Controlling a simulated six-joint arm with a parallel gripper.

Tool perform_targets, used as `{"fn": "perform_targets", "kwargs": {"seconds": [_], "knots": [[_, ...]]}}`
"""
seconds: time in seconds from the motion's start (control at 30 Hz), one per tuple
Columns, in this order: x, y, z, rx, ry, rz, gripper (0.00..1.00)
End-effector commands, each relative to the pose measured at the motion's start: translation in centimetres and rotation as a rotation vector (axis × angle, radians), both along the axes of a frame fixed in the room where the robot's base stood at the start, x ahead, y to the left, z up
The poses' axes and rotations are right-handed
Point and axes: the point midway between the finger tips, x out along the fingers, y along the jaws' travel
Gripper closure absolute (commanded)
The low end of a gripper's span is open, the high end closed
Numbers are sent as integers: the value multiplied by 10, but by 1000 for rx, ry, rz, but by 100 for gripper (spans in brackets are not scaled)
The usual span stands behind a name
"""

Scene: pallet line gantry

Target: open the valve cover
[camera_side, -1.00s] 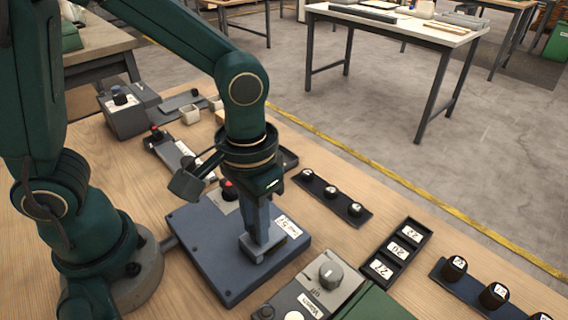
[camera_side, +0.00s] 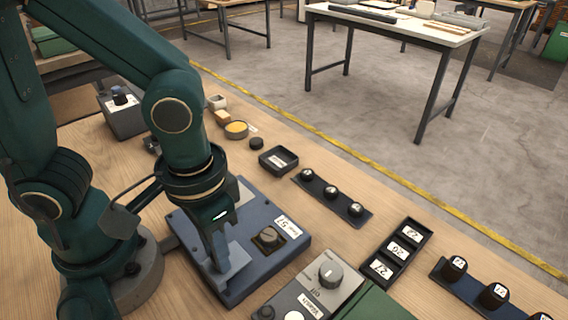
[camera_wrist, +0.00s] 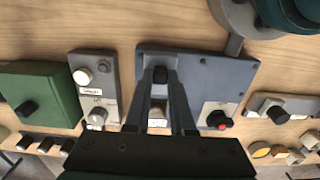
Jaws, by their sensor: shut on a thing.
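A blue-grey panel box (camera_side: 258,280) stands on the bench, with a white label (camera_side: 287,228) on its far right edge. Its top shows an uncovered dark valve knob (camera_side: 268,238) in a square recess. The valve cover (camera_side: 236,260), a grey-blue plate, lies on the box to the left of this knob. My gripper (camera_side: 216,262) points down at the cover and is shut on it. In the wrist view, the two fingers of my gripper (camera_wrist: 159,76) close on a dark part over the panel box (camera_wrist: 205,75). The fingers partly hide the cover there.
A grey box with a dial (camera_side: 330,272) stands close to the right. Behind are a small black tray (camera_side: 278,160), a knob strip (camera_side: 331,194) and a three-compartment tray (camera_side: 398,250).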

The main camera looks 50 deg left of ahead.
Motion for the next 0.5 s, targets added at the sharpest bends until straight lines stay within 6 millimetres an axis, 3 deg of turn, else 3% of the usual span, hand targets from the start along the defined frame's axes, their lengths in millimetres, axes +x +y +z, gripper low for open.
{"fn": "perform_targets", "kwargs": {"seconds": [0.3, 0.33, 0.37, 0.4, 0.5], "knots": [[-1, 0, 1, 0, -3, 0, 100], [-1, 0, 1, 0, -3, 0, 67], [-1, 0, 1, 0, -3, 0, 55], [-1, 0, 1, 0, -3, 1, 48], [-1, 0, 0, 0, -2, 1, 48]]}}
